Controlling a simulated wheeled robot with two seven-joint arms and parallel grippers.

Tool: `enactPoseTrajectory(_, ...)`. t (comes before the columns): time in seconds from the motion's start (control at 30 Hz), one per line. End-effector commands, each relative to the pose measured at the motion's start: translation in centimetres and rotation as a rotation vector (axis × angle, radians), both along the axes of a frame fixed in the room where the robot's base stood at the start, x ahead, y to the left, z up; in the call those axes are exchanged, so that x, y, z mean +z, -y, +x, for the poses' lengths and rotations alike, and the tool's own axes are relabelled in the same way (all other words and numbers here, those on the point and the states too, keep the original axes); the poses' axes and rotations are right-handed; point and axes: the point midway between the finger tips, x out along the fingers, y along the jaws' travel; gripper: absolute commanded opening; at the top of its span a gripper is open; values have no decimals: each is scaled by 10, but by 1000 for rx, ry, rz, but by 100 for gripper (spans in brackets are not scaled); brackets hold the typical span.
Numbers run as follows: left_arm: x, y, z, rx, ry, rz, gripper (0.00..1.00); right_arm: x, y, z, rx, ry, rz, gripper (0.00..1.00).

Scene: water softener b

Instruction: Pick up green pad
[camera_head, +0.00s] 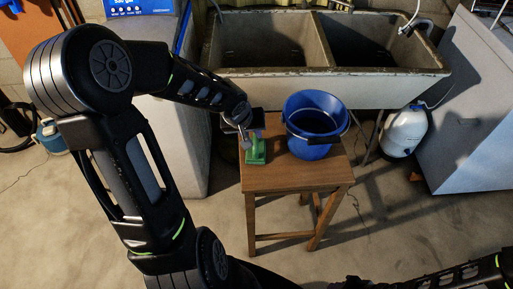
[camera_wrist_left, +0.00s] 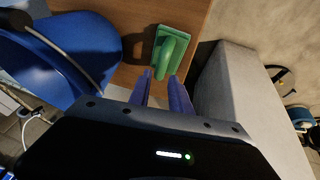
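The green pad (camera_head: 256,151) lies on the wooden stool (camera_head: 300,178), near its left side, and has a raised green handle. It also shows in the left wrist view (camera_wrist_left: 172,50), just beyond my fingertips. My left gripper (camera_head: 243,140) is over the stool's left edge, next to the pad. In the left wrist view its two fingers (camera_wrist_left: 163,78) are apart with a gap between them, and nothing is held. The fingertips appear close to the pad's handle; I cannot tell whether they touch it. My right gripper is not in view; part of my right arm shows at the bottom right.
A blue bucket (camera_head: 315,124) stands on the stool right of the pad. A double stone sink (camera_head: 330,72) is behind it. A grey-white cabinet (camera_head: 182,140) stands close to the stool's left. A white jug (camera_head: 403,131) is on the floor at right.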

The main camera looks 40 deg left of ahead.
Motion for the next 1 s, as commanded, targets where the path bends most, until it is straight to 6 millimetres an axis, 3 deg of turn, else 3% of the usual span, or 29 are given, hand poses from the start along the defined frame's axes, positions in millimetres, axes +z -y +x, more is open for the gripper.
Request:
enactPoseTrajectory(0.17, -20, 0, 7, -3, -1, -1, 24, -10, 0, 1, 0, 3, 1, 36)
enactPoseTrajectory(0.57, -24, -1, 10, -2, -1, 0, 24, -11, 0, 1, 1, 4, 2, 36)
enactPoseTrajectory(0.83, -60, -2, 22, -3, -2, -2, 24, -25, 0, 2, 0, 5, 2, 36)
enactPoseTrajectory(1.0, -69, -3, 27, -2, 0, 1, 24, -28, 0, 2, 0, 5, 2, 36)
